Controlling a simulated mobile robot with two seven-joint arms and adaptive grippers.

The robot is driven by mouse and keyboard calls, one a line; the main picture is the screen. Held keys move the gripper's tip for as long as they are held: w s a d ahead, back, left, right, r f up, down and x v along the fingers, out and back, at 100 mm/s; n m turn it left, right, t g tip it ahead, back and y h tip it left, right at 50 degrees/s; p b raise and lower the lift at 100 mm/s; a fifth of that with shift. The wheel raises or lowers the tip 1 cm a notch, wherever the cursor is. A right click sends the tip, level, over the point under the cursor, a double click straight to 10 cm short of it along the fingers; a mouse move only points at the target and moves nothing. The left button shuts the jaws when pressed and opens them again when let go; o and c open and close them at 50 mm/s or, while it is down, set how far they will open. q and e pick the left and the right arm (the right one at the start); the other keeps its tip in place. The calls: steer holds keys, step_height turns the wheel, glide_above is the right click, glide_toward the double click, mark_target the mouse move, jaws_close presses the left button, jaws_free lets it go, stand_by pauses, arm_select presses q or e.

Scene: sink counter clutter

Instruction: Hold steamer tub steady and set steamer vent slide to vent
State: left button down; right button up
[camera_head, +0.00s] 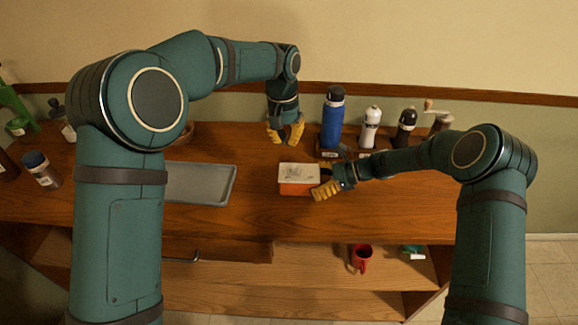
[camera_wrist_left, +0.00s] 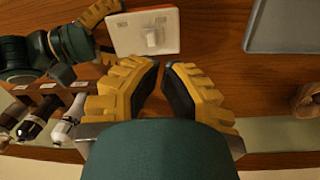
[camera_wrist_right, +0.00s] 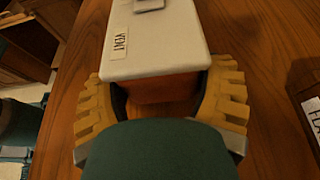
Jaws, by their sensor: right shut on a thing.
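The steamer tub (camera_head: 297,189) is an orange box with a white lid (camera_head: 298,171) on the wooden counter. My right gripper (camera_head: 325,182) is shut on the tub's right end, one finger on each side (camera_wrist_right: 165,92). A VENT label (camera_wrist_right: 119,41) lies on the lid near that end. The vent slide (camera_wrist_left: 152,37) is a small pale knob on the lid, nearer the label at the end away from my right gripper. My left gripper (camera_head: 286,136) hangs empty behind the tub, apart from it, fingertips (camera_wrist_left: 163,70) close together with a narrow gap.
A grey tray (camera_head: 205,183) lies left of the tub. A red mug (camera_head: 361,258) is on the lower shelf. Counter in front of the tub is clear.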

mark_target(286, 169)
arm_select(q)
steer(key=a+n+h, duration=0.3)
steer(key=a+n, duration=0.6)
steer(key=n, duration=1.2)
steer(key=shift+w+f+h, duration=0.15)
steer(key=shift+w+h, duration=0.15)
steer(key=x, duration=1)
steer(key=shift+f, duration=0.2)
steer(key=d, duration=0.3)
steer(key=shift+w+d+r, duration=0.1)
steer(key=shift+d+r, duration=0.1)
steer(key=shift+d, duration=0.3)
